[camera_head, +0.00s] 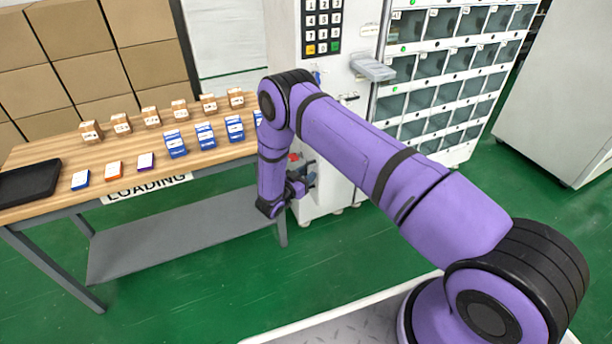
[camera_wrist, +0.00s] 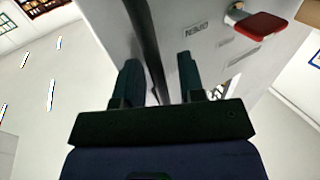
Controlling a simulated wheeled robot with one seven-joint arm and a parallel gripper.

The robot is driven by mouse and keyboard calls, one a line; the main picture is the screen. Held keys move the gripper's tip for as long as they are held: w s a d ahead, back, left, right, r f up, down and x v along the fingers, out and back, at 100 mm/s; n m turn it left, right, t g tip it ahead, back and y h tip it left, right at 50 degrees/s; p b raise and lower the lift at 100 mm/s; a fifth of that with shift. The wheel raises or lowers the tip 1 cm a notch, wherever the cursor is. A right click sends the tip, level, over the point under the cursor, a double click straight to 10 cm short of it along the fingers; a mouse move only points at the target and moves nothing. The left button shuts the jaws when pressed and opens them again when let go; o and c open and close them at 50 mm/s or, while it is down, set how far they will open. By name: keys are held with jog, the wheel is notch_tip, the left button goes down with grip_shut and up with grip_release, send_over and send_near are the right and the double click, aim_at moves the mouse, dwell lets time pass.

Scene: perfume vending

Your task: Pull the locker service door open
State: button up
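The locker (camera_head: 448,75) is a tall pale cabinet with rows of small windowed compartments and a plain white panel at its left. In the wrist view, a pale grey panel (camera_wrist: 210,60) fills the upper middle, with a dark vertical seam along its left; it seems to be the service door and looks closed. My gripper (camera_head: 303,180) is low in front of the cabinet's left part, partly hidden by my forearm. In the wrist view, the two dark fingers of my gripper (camera_wrist: 160,72) are apart and point at the panel near the seam. Whether they touch it is unclear.
A red-handled fitting (camera_wrist: 258,25) sticks out from the panel. A keypad (camera_head: 322,25) and a small grey shelf (camera_head: 373,69) are higher on the cabinet. A wooden-topped table (camera_head: 60,155) with small boxes stands to the left. Green floor (camera_head: 190,290) is clear in front.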

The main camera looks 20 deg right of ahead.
jog(key=v, duration=1.1)
dwell(0.3)
